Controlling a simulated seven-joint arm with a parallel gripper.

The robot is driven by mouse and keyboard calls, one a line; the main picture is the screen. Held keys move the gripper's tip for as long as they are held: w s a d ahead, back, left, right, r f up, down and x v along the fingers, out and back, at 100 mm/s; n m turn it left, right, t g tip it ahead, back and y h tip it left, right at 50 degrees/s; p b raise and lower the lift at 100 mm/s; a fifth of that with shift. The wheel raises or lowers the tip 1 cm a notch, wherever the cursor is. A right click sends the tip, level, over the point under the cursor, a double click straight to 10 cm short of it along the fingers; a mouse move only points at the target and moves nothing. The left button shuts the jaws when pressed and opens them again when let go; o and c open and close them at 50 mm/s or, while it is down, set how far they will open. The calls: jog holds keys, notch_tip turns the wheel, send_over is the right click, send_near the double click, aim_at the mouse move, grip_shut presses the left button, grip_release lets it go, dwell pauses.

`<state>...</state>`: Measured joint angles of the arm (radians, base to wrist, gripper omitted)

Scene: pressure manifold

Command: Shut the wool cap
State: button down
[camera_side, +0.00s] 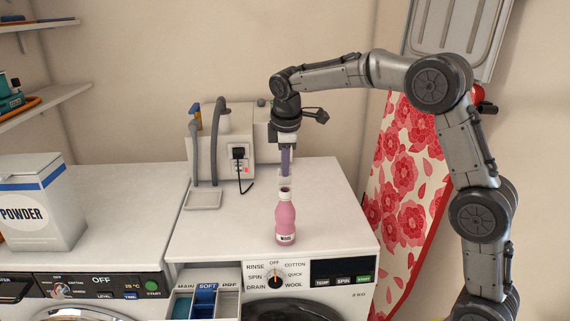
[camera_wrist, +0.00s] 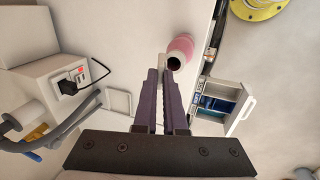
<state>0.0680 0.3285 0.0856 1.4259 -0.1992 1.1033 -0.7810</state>
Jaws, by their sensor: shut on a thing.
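The pink bottle (camera_side: 285,219) stands upright on top of the right washing machine, near its front edge, with a dark open mouth. In the wrist view the pink bottle (camera_wrist: 181,48) shows just beyond my fingertips, its dark mouth facing the camera. My gripper (camera_side: 286,170) points down above the bottle with its purple fingers. In the wrist view my gripper (camera_wrist: 160,78) is shut on a small pale piece, which looks like the cap (camera_wrist: 162,63). The cap (camera_side: 285,179) shows faintly against the white machine top, just above the bottle mouth. I cannot tell whether they touch.
A grey-white box device (camera_side: 222,140) with hoses and a black plug stands behind left, with a shallow tray (camera_side: 203,200) before it. The open detergent drawer (camera_side: 206,300) sticks out at the front. A powder box (camera_side: 42,205) stands on the left machine.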

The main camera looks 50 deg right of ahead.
jog(key=s+a+t+h, duration=0.1)
jog(key=a+f+t+h, duration=0.1)
jog(key=t+h, duration=0.1)
jog(key=shift+s, duration=0.4)
jog(key=f+t+h, duration=0.1)
jog(key=t+h, duration=0.1)
jog(key=s+a+f+t+h, duration=0.1)
jog(key=f+t+h, duration=0.1)
jog(key=t+h, duration=0.1)
jog(key=s+f+t+h, duration=0.1)
jog(key=f+t+h, duration=0.1)
jog(key=shift+a+f+t+h, duration=0.2)
jog(key=shift+a+t+h, duration=0.1)
jog(key=c, duration=1)
grip_release()
jog(key=shift+o, duration=0.2)
